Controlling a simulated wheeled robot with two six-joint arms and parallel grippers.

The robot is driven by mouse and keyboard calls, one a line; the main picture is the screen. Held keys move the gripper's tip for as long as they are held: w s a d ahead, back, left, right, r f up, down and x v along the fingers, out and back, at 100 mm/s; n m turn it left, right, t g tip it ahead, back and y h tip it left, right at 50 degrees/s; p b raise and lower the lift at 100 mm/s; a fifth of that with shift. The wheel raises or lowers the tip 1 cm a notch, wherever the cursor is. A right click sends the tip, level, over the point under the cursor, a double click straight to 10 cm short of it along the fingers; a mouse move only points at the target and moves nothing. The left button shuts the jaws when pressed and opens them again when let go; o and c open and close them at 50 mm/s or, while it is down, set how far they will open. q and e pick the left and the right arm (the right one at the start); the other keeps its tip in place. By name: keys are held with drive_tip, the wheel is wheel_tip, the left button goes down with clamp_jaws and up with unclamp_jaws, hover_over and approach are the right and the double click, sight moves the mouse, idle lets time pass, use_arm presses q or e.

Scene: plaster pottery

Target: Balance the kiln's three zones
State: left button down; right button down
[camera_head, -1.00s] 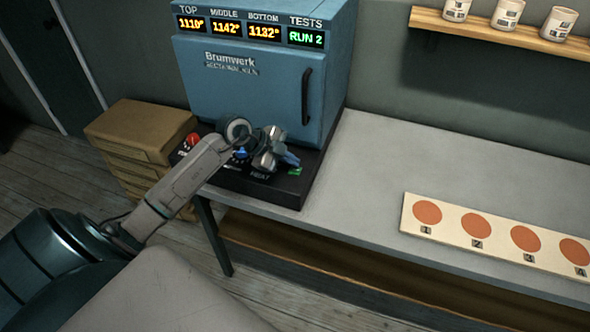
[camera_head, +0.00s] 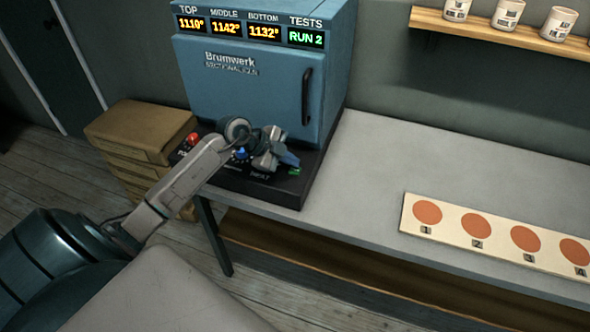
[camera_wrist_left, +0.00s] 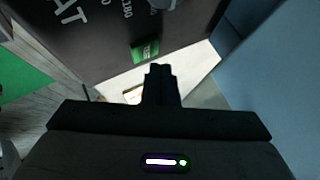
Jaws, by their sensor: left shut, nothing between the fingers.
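The blue kiln (camera_head: 250,100) stands at the table's left end with its door shut. Its displays (camera_head: 228,28) read TOP 1110°, MIDDLE 1142°, BOTTOM 1132° and TESTS RUN 2. A black control panel (camera_head: 280,190) lies in front of it, with a red knob (camera_head: 193,139), a blue knob (camera_head: 240,153) and a green button (camera_head: 294,171). My left gripper (camera_head: 291,160) is shut and empty over the panel's right part, close to the green button; my arm hides other controls. In the left wrist view the green button (camera_wrist_left: 145,50) lies beyond the shut fingers (camera_wrist_left: 160,75). My right gripper is out of view.
A board (camera_head: 500,233) with numbered orange discs lies on the grey table (camera_head: 390,160). White cups (camera_head: 508,14) stand on a wall shelf (camera_head: 480,28). Brown stacked boxes (camera_head: 140,130) stand left of the kiln. The table between kiln and board is clear.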

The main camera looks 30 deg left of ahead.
use_arm(q)
drive_tip(key=shift+f, duration=0.15)
drive_tip(key=shift+f, duration=0.25)
drive_tip(key=shift+f, duration=0.4)
idle(0.7)
drive_tip(key=shift+r, duration=0.1)
drive_tip(key=shift+r+p, duration=0.7)
drive_tip(key=shift+p, duration=0.25)
